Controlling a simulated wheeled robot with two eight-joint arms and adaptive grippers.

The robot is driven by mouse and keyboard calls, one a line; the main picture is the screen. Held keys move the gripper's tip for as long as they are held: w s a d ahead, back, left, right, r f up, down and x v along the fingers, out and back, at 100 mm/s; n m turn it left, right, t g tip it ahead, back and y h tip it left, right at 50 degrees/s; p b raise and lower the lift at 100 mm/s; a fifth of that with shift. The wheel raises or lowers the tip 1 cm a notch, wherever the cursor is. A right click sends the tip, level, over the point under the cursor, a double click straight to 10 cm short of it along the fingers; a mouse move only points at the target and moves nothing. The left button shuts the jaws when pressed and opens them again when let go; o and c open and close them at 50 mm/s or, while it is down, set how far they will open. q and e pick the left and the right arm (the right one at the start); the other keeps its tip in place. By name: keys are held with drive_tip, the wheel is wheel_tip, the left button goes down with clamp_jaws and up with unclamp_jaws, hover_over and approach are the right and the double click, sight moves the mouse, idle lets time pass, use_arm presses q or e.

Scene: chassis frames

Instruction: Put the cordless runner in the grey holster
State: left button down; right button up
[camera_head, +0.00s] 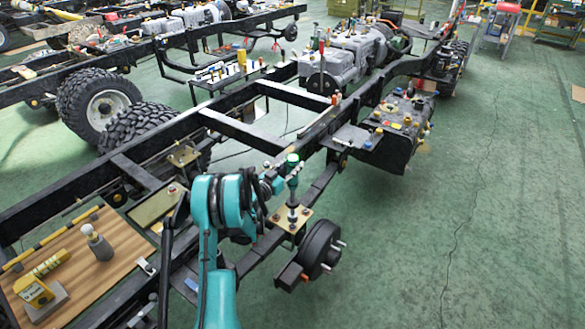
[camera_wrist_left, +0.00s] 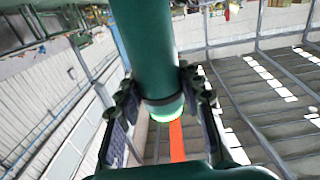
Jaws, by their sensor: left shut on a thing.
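The cordless runner (camera_head: 293,170) is a green upright tool, with a darker lower end over a tan plate (camera_head: 281,220) that has bolts in it. I cannot tell whether its tip touches the plate. My left gripper (camera_head: 277,186) is shut on the runner. In the left wrist view the runner's green body (camera_wrist_left: 150,50) stands between the two fingers of the gripper (camera_wrist_left: 157,105). A grey upright piece with a pale top (camera_head: 98,244) stands on the wooden board at lower left; I cannot tell whether it is the grey holster. My right gripper is not in view.
The wooden board (camera_head: 110,270) also bears a yellow tool on a grey block (camera_head: 40,290). The black chassis frame (camera_head: 130,170) runs diagonally beside my arm. A black hub with studs (camera_head: 318,245) lies just right of the plate. The green floor (camera_head: 480,220) at right is free.

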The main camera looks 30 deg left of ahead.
use_arm(q)
wheel_tip(320, 180, up, 3)
drive_tip(key=shift+f+p, duration=0.2)
drive_tip(key=shift+p, duration=0.25)
drive_tip(key=shift+d, duration=0.1)
